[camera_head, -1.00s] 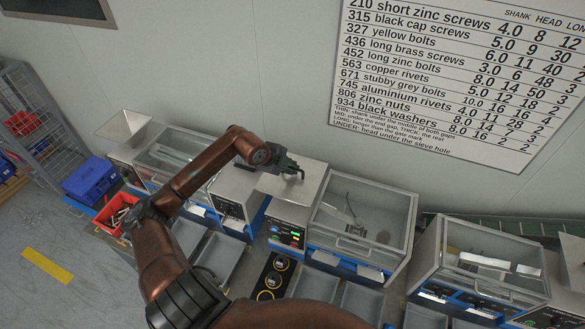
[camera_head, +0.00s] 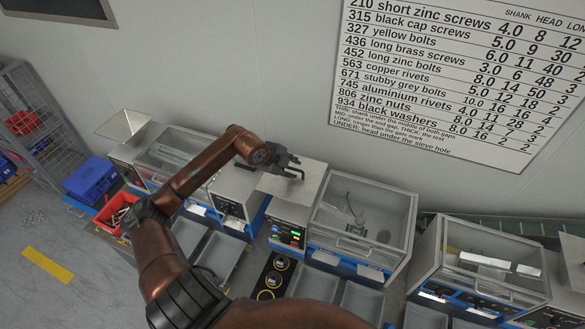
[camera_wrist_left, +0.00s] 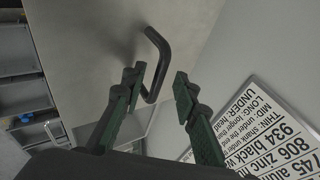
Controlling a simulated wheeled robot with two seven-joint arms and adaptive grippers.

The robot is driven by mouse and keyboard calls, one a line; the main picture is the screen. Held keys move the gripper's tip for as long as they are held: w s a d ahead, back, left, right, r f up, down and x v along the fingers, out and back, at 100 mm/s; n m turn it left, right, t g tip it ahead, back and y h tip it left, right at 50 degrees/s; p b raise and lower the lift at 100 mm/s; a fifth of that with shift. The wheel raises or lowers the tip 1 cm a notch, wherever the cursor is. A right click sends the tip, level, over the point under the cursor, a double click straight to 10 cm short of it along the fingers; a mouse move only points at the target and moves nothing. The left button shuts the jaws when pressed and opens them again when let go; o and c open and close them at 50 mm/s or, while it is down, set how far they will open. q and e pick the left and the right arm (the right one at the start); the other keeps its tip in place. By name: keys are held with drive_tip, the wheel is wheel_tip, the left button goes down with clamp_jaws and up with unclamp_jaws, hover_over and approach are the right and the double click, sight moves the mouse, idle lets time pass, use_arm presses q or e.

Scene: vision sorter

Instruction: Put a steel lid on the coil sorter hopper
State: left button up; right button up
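A flat steel lid (camera_head: 309,180) with a dark bent handle (camera_head: 297,173) lies over the top of the sorter in the middle of the row. My left gripper (camera_head: 292,169) is at this handle. In the left wrist view, its two green-padded fingers (camera_wrist_left: 158,80) are apart, with the handle (camera_wrist_left: 157,48) between and just beyond the tips. I see no clear grip on it. The lid's plate (camera_wrist_left: 95,50) fills the upper left there. The hopper below the lid is hidden. My right gripper is not in view.
An open funnel-shaped hopper (camera_head: 124,124) tops the far-left machine. Clear-covered bins (camera_head: 362,215) flank the middle sorter. Grey trays (camera_head: 316,285) lie in front. A blue crate (camera_head: 90,179) and a red bin (camera_head: 118,212) stand at left. A wall chart (camera_head: 460,75) hangs behind.

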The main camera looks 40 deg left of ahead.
use_arm(q)
drive_tip(key=v, duration=1.2)
drive_tip(key=shift+d, duration=0.1)
